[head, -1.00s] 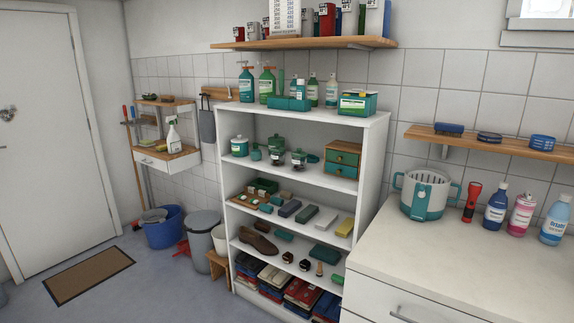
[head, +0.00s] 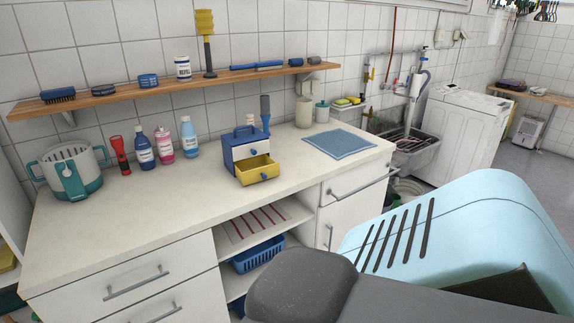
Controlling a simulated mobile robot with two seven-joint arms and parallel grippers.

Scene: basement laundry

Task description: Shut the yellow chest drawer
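A small blue and white chest (head: 243,147) stands on the white counter in the head view. Its yellow drawer (head: 258,172) is at the bottom and pulled out toward the front, with a small blue knob on its face. A blue or white upper drawer above it looks shut. Part of my arm, light blue and dark grey, fills the lower right of the view, well in front of the chest. Neither gripper's fingers can be seen, and nothing of mine touches the chest.
On the white counter (head: 130,213), a teal and white basket (head: 72,172), a red flashlight (head: 120,155) and several bottles stand left of the chest. A blue cloth (head: 338,144) lies to its right. A wooden shelf (head: 120,95) runs above. Counter in front is clear.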

